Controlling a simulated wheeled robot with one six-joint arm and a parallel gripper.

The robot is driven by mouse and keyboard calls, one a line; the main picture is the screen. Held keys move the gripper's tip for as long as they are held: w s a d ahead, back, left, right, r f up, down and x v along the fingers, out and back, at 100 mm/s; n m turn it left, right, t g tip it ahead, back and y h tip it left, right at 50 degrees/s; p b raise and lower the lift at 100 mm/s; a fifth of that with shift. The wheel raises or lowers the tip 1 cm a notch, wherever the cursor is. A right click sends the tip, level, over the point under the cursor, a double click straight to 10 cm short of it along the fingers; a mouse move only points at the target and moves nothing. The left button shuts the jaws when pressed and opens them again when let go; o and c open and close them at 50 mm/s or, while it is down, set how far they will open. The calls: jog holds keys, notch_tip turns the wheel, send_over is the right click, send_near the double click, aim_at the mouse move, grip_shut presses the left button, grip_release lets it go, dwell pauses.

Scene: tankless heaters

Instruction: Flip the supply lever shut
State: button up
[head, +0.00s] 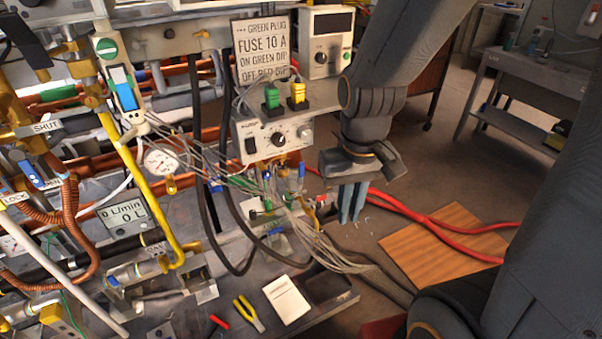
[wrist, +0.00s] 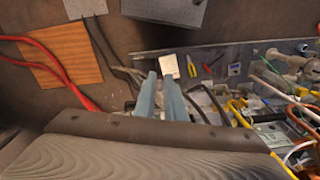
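At the far left of the head view, a blue lever handle (head: 30,173) sits on brass pipework below a SHUT label (head: 46,127). A LOCK label (head: 14,198) is just beneath it. I cannot tell for certain that this is the supply lever, as no supply label is readable. My gripper (head: 350,217) hangs pointing down, well to the right of that lever, right of the control box. Its two blue fingers stand a little apart with nothing between them; this also shows in the wrist view (wrist: 160,77).
A grey control box (head: 272,137) with green and yellow plugs is just left of my gripper. Bundled cables (head: 300,228) and black hoses hang below it. A notepad (head: 287,299) and yellow pliers (head: 248,313) lie on the bench. Red hoses (head: 430,215) cross the floor by a wooden board (head: 440,255).

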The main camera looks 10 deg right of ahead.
jog(key=w+a+f+t+b, duration=0.1)
jog(key=w+f, duration=0.1)
jog(key=w, duration=0.1)
jog(key=w+a+f+n+t+b, duration=0.1)
jog(key=w+a+f+b, duration=0.1)
jog(key=w+f, duration=0.1)
jog(key=w+a+f+n+t+b, duration=0.1)
jog(key=w+a+f+b, duration=0.1)
jog(key=w, duration=0.2)
jog(key=shift+w+f+y, duration=0.2)
jog(key=shift+w+y, duration=0.15)
jog(key=shift+y, duration=0.05)
grip_shut()
jog(key=n+t+h+b, duration=1)
jog(key=t+b, duration=0.2)
jog(key=b, duration=0.9)
send_near(301, 169)
jog(key=s+a, duration=0.3)
jog(key=shift+w+f, duration=0.2)
jog(key=shift+f, duration=0.2)
jog(key=b+x, duration=0.1)
jog(key=x, duration=0.9)
jog(key=shift+b, duration=0.4)
